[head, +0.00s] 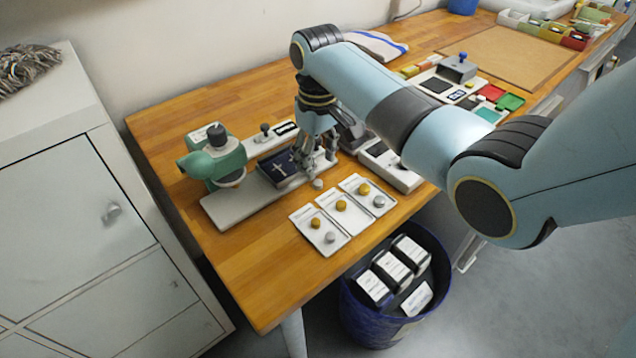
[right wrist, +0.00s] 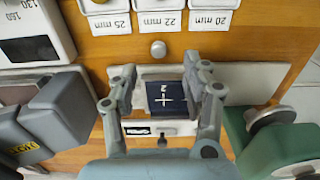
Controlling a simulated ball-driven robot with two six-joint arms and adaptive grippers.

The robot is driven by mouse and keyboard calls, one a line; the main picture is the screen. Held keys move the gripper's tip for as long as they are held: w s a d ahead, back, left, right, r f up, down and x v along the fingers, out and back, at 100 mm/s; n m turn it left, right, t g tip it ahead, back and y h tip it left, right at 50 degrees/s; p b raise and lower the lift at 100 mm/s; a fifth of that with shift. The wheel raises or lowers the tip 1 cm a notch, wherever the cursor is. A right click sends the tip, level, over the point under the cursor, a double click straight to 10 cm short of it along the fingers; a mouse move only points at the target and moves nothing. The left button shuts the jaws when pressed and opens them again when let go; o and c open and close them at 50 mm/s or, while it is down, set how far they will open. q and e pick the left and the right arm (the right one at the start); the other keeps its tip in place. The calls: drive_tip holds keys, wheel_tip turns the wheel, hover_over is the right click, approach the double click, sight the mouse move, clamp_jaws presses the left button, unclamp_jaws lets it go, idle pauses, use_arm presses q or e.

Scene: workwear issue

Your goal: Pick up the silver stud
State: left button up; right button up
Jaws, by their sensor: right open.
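A small silver stud (head: 317,184) sits alone on the wooden table, between the white base with the dark pad and the row of white cards. It also shows in the right wrist view (right wrist: 158,49), just beyond my fingertips. My right gripper (head: 314,158) points down over the dark blue pad (right wrist: 165,98) with its white cross. In the right wrist view its two fingers (right wrist: 160,78) are spread apart with nothing between them, and the stud is clear of both. My left gripper is in neither view.
White cards (head: 320,229) carrying gold and silver studs lie near the table's front edge. A green press (head: 214,160) stands left of the pad, and a white-faced device (head: 390,165) stands to the right. A blue bin (head: 380,325) with boxes is below the edge.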

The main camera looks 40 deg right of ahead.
sight(318, 182)
drive_tip(key=shift+w+f, duration=0.2)
drive_tip(key=shift+f, duration=2.95)
drive_tip(key=shift+d, duration=0.1)
drive_tip(key=c, duration=0.9)
